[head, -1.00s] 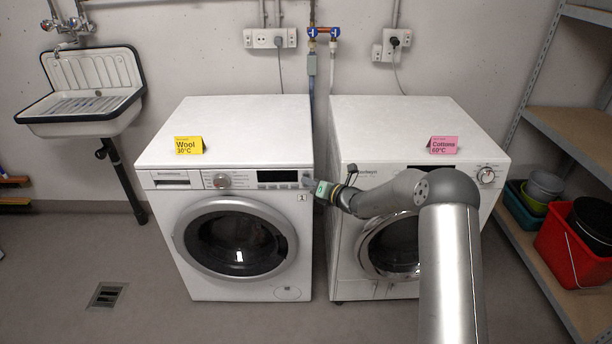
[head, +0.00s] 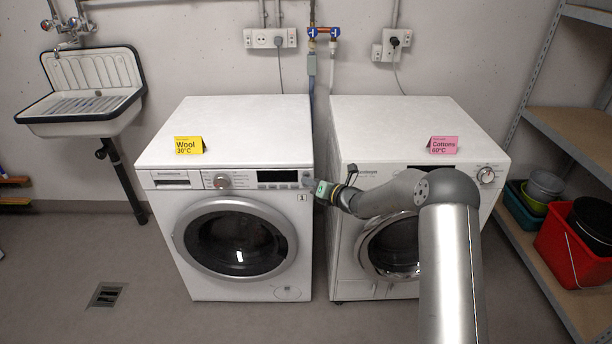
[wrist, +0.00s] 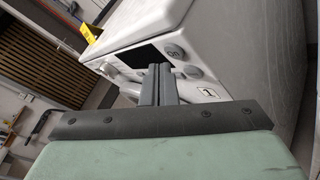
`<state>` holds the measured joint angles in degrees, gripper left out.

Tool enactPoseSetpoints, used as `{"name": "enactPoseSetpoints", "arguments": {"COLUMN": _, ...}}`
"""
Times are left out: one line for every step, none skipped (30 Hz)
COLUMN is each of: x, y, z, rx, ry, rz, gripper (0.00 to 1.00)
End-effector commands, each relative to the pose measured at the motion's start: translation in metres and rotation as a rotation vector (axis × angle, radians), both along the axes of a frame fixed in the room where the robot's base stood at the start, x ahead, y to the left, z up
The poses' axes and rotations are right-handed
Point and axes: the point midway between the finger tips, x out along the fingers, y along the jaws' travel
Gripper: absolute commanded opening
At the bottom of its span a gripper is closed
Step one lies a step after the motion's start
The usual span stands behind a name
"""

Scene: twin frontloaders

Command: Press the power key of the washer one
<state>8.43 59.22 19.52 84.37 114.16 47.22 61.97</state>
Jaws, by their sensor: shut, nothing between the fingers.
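Washer one (head: 165,230) is the white machine on the left, with a "1" sticker (head: 302,198) below its panel. Its panel has a dial (head: 222,181) and a dark display (head: 278,176). My gripper (head: 307,182) is at the panel's right end, with its fingers shut and empty. In the wrist view the shut fingers (wrist: 158,84) point at the panel, below the display (wrist: 145,55). A round key (wrist: 174,50) with a mark lies just beyond the fingertips. Whether it is the power key, and whether the tips touch the panel, I cannot tell.
A second white machine (head: 345,240) stands to the right, behind my arm, with a narrow gap between the two. A yellow "Wool" card (head: 188,145) and a pink "Cottons" card (head: 443,145) stand on the tops. A sink (head: 85,95) is at left, shelves (head: 570,135) at right.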

Motion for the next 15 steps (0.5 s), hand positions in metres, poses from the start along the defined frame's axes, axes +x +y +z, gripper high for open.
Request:
{"name": "enactPoseSetpoints", "arguments": {"x": 0.0000, "y": 0.0000, "z": 0.0000, "rx": 0.000, "ry": 0.000, "rz": 0.000, "gripper": 0.00}}
{"name": "enactPoseSetpoints", "arguments": {"x": 0.0000, "y": 0.0000, "z": 0.0000, "rx": 0.000, "ry": 0.000, "rz": 0.000, "gripper": 0.00}}
{"name": "enactPoseSetpoints", "arguments": {"x": 0.0000, "y": 0.0000, "z": 0.0000, "rx": 0.000, "ry": 0.000, "rz": 0.000, "gripper": 0.00}}
{"name": "enactPoseSetpoints", "arguments": {"x": -0.0001, "y": 0.0000, "z": -0.0001, "rx": 0.000, "ry": 0.000, "rz": 0.000, "gripper": 0.00}}
{"name": "enactPoseSetpoints", "arguments": {"x": 0.0000, "y": 0.0000, "z": 0.0000, "rx": 0.000, "ry": 0.000, "rz": 0.000, "gripper": 0.00}}
{"name": "enactPoseSetpoints", "arguments": {"x": 0.0000, "y": 0.0000, "z": 0.0000, "rx": 0.000, "ry": 0.000, "rz": 0.000, "gripper": 0.00}}
{"name": "enactPoseSetpoints", "arguments": {"x": 0.0000, "y": 0.0000, "z": 0.0000, "rx": 0.000, "ry": 0.000, "rz": 0.000, "gripper": 0.00}}
{"name": "enactPoseSetpoints", "arguments": {"x": 0.0000, "y": 0.0000, "z": 0.0000, "rx": 0.000, "ry": 0.000, "rz": 0.000, "gripper": 0.00}}
{"name": "enactPoseSetpoints", "arguments": {"x": 0.0001, "y": 0.0000, "z": -0.0001, "rx": 0.000, "ry": 0.000, "rz": 0.000, "gripper": 0.00}}
{"name": "enactPoseSetpoints", "arguments": {"x": 0.0002, "y": 0.0000, "z": -0.0001, "rx": 0.000, "ry": 0.000, "rz": 0.000, "gripper": 0.00}}
{"name": "enactPoseSetpoints", "arguments": {"x": 0.0006, "y": 0.0001, "z": -0.0003, "rx": 0.000, "ry": 0.000, "rz": 0.000, "gripper": 0.00}}
{"name": "enactPoseSetpoints", "arguments": {"x": 0.0014, "y": 0.0002, "z": -0.0005, "rx": 0.000, "ry": 0.000, "rz": 0.000, "gripper": 0.00}}
{"name": "enactPoseSetpoints", "arguments": {"x": 0.0022, "y": 0.0001, "z": -0.0007, "rx": -0.001, "ry": -0.001, "rz": 0.000, "gripper": 0.00}}
{"name": "enactPoseSetpoints", "arguments": {"x": 0.0032, "y": 0.0002, "z": -0.0008, "rx": -0.001, "ry": -0.001, "rz": 0.000, "gripper": 0.00}}
{"name": "enactPoseSetpoints", "arguments": {"x": 0.0049, "y": 0.0003, "z": -0.0008, "rx": -0.001, "ry": -0.001, "rz": 0.000, "gripper": 0.00}}
